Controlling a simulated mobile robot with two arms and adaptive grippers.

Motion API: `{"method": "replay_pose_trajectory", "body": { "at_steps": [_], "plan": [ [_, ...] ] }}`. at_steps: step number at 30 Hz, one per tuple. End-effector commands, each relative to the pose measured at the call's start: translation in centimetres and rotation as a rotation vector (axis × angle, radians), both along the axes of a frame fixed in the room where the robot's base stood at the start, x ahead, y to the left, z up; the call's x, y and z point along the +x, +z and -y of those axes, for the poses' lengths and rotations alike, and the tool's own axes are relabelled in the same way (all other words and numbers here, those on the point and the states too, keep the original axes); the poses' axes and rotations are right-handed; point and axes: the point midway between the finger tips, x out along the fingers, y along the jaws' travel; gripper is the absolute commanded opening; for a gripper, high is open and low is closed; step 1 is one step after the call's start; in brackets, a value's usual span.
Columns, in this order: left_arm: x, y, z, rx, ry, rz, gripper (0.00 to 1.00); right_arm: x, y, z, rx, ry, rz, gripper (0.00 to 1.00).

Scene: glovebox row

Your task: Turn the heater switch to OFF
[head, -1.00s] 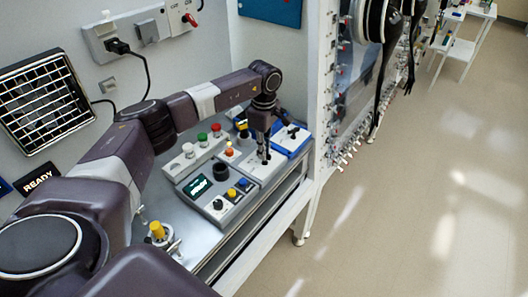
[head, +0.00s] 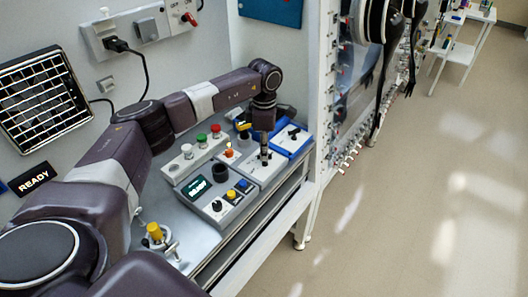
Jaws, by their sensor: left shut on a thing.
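My left gripper (head: 264,157) points straight down over a grey control box (head: 252,173) on the metal bench. Its fingers are together, shut on a small control on top of that box, likely a switch knob. The fingers hide most of the knob, so I cannot read its position or any label. I cannot confirm from this view that it is the heater switch. My right gripper is not in view.
A blue-edged box with a black knob (head: 293,133) stands just right of the gripper. Left are a box with green, red and white buttons (head: 201,140) and a display panel (head: 198,187). A yellow-topped valve (head: 155,232) stands nearer. The white frame (head: 322,110) rises right.

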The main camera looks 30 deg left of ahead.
Motion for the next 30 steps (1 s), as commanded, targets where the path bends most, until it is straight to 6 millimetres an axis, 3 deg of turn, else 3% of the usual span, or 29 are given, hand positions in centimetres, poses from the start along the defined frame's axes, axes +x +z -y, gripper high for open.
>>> {"method": "replay_pose_trajectory", "body": {
  "at_steps": [8,9,14,23,30],
  "plan": [
    [0.1,0.2,0.0,0.0,0.001,0.004,0.0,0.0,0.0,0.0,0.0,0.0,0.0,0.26],
    [0.1,0.2,0.0,0.0,0.001,0.005,0.1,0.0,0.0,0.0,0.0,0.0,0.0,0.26],
    [0.1,0.1,0.0,0.0,0.0,0.004,0.26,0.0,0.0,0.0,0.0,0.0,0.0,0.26],
    [0.1,0.3,0.0,0.0,0.0,0.002,0.26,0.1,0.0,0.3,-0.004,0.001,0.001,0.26],
    [0.2,3.7,0.0,0.0,-0.001,0.008,0.26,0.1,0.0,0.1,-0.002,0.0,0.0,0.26]
  ]
}}
